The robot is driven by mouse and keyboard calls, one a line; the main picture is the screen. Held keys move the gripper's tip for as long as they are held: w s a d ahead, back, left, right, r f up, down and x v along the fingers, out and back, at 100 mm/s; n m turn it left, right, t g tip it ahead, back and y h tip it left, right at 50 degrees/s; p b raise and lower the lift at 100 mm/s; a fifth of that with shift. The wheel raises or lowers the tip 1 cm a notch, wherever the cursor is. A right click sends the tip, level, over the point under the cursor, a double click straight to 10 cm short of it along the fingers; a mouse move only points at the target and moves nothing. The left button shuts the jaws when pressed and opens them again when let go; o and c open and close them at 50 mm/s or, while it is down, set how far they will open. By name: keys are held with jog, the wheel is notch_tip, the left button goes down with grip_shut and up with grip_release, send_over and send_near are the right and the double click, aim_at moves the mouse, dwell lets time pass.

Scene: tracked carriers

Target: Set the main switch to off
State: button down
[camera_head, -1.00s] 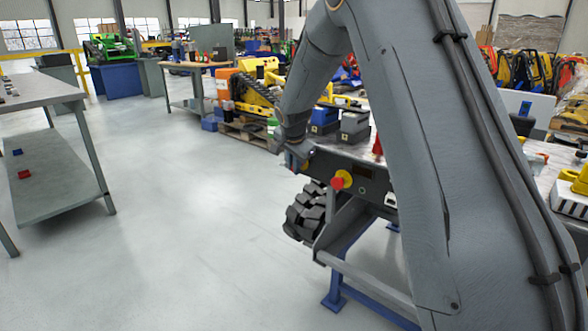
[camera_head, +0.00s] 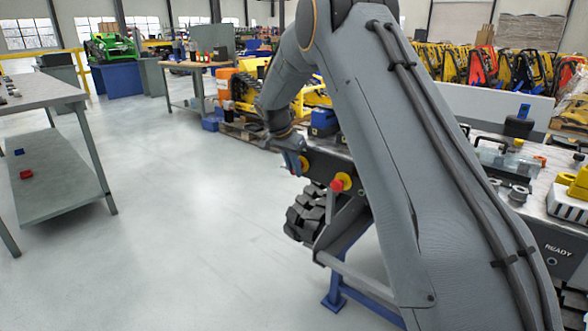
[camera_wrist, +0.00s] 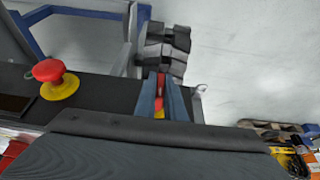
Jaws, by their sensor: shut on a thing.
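The main switch shows in the wrist view as a red handle (camera_wrist: 160,90) with a bit of yellow plate below it, on the dark panel face. My gripper (camera_wrist: 160,95) is shut on the red handle, one finger on each side. The fingers hide most of the switch, so I cannot tell which position it is set to. In the head view my gripper (camera_head: 293,163) is at the left end of the panel, with the yellow plate (camera_head: 305,164) peeking out beside it.
A red mushroom button on a yellow base (camera_wrist: 50,78) sits on the same panel, apart from my gripper; it also shows in the head view (camera_head: 341,182). A black rubber track (camera_head: 306,212) lies below the panel. Open floor (camera_head: 180,200) extends to the left.

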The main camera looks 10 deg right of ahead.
jog(key=shift+a+r, duration=0.1)
jog(key=shift+r, duration=0.05)
jog(key=c, duration=1.9)
grip_release()
jog(key=shift+o, duration=0.3)
jog(key=v, duration=0.7)
jog(key=shift+r+p, duration=0.3)
jog(key=shift+r, duration=0.05)
jog(key=shift+s, duration=0.15)
